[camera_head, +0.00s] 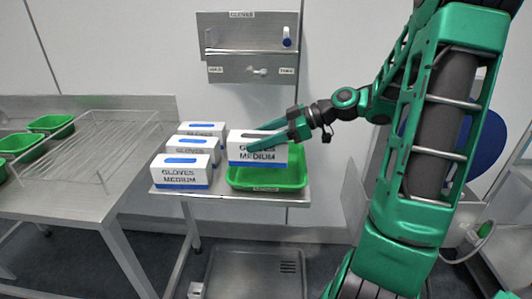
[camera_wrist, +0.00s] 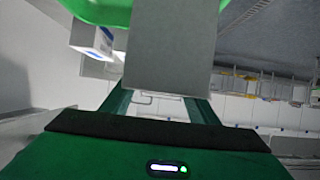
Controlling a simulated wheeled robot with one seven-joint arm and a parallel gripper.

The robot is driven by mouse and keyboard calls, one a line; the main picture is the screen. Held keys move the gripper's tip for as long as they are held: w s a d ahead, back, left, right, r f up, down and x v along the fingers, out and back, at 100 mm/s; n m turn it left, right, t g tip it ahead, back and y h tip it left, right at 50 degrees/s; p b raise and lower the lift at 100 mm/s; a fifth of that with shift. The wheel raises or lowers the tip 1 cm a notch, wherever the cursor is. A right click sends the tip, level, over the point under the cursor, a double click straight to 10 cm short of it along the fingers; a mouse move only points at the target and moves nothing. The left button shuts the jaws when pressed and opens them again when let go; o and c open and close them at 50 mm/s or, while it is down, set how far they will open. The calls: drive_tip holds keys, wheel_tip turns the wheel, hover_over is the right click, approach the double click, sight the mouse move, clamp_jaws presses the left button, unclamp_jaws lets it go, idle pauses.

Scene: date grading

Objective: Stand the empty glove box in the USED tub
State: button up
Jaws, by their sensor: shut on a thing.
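My gripper (camera_head: 258,146) is shut on a white glove box (camera_head: 236,153) marked GLOVES MEDIUM with a blue bottom band. The box is upright, over the green tub (camera_head: 267,186). I cannot tell whether its base touches the tub floor, nor whether the box is empty. The tub stands at the right of a small steel table; the label on its front is too small to read. In the wrist view the box shows as a grey face (camera_wrist: 170,50) between the fingers, with green tub (camera_wrist: 100,8) at the upper left.
Three more glove boxes (camera_head: 182,172) stand in a row left of the tub. A steel wall holder (camera_head: 246,45) marked GLOVES hangs behind. A larger steel table (camera_head: 75,190) with a wire rack and green tubs is at the left. A steel floor pan (camera_head: 255,272) lies below.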

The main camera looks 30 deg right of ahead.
drive_tip(key=shift+w+d+f, duration=0.6)
drive_tip(key=shift+d+f, duration=0.25)
drive_tip(key=shift+f, duration=0.45)
drive_tip(key=shift+w+d+f, duration=0.55)
drive_tip(key=shift+d+f, duration=0.3)
drive_tip(key=shift+f, duration=0.45)
drive_tip(key=shift+w+d+f, duration=0.6)
drive_tip(key=shift+d+f, duration=0.25)
drive_tip(key=shift+f, duration=0.45)
drive_tip(key=o, duration=1)
drive_tip(key=v, duration=1.2)
